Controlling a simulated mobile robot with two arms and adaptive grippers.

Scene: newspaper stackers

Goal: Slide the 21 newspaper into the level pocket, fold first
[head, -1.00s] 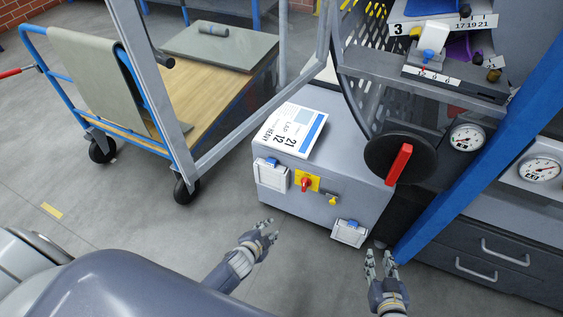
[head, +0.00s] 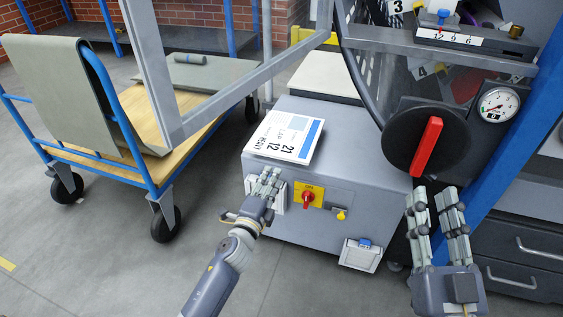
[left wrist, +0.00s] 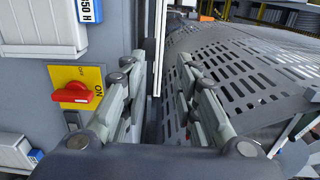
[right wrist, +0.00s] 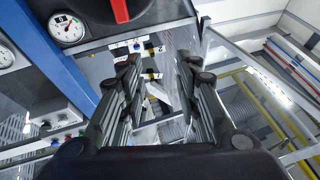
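The newspaper (head: 285,137), printed 21, 12, LAP and HEAVY with a blue strip, lies flat on the grey cabinet (head: 350,190). My left gripper (head: 270,178) is in front of the cabinet, just below the newspaper's near edge. Its fingers stand apart and empty in the left wrist view (left wrist: 155,70). My right gripper (head: 436,192) points up below the red handle. Its fingers are apart and empty, also in the right wrist view (right wrist: 157,65). The perforated drum (head: 365,50) with numbered tags is partly hidden; I cannot tell which pocket is level.
A black disc with a red handle (head: 427,147) and a gauge (head: 497,104) stand right of the newspaper. A blue post (head: 510,130) is beside my right gripper. A grey frame (head: 230,85) crosses left of the cabinet. A blue-railed cart (head: 125,130) stands left.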

